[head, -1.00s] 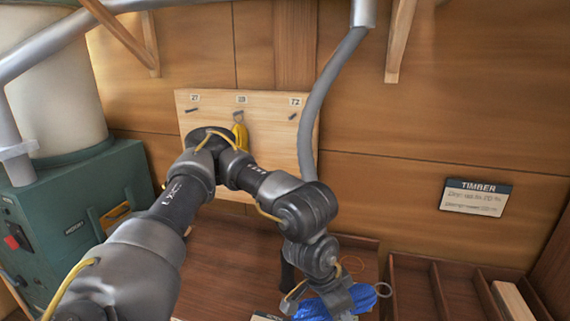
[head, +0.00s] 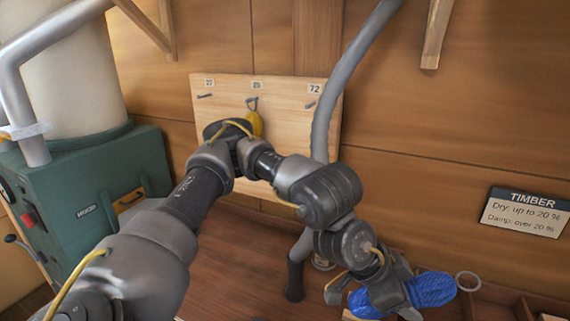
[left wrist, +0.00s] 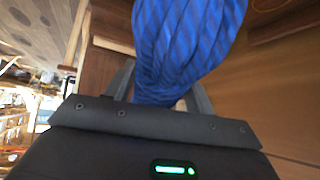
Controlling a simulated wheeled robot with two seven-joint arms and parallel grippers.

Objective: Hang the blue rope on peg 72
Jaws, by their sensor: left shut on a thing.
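My left gripper (head: 392,296) is shut on the blue rope (head: 432,289), a bundled coil with a pale ring (head: 468,281) at its right end. In the left wrist view the rope (left wrist: 185,45) rises from between the fingers and fills the upper middle. My right gripper is not in view.
A yellow rope (head: 255,123) hangs on the middle peg (head: 252,102), partly behind my left arm. The left peg (head: 205,96) is empty. A grey hose (head: 325,110) runs down close beside peg 72. A green machine (head: 90,195) stands at left; a TIMBER sign (head: 525,211) is on the wall.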

